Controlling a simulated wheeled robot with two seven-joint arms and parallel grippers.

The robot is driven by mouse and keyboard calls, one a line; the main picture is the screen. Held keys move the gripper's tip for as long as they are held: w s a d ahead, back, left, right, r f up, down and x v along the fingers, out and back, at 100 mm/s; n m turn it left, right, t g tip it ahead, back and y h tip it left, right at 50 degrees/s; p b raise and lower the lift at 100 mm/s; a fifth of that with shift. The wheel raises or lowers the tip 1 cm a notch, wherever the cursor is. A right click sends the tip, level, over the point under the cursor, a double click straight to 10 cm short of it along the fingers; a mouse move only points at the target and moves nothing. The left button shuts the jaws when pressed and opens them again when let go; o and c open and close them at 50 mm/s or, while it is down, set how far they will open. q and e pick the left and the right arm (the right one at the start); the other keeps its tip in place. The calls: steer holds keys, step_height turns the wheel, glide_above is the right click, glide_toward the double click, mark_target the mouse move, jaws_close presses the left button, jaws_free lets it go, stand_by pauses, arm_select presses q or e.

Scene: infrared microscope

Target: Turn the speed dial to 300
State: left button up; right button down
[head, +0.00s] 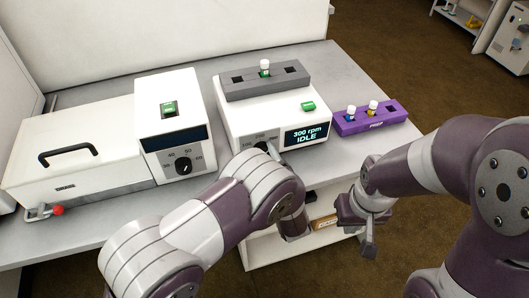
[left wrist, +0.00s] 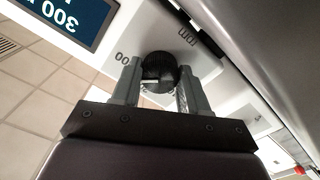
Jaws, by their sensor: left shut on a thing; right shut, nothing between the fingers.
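The black speed dial (left wrist: 160,70) is between the fingers of my left gripper (left wrist: 160,90), which is shut on it in the left wrist view. My right gripper (head: 367,245) is shut and empty, in front of the bench at the right.
A white instrument (head: 170,105) with its own dial (head: 183,166) stands left of the shaker. A grey rack (head: 262,82) with a vial sits on the shaker. A purple rack (head: 370,117) with vials stands at the right. A shelf (head: 262,250) is below the bench.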

arm_select(q)
steer(key=shift+m+p, duration=0.3)
steer(key=shift+m, duration=0.7)
steer(key=o, duration=1.1)
steer(key=shift+c, duration=0.2)
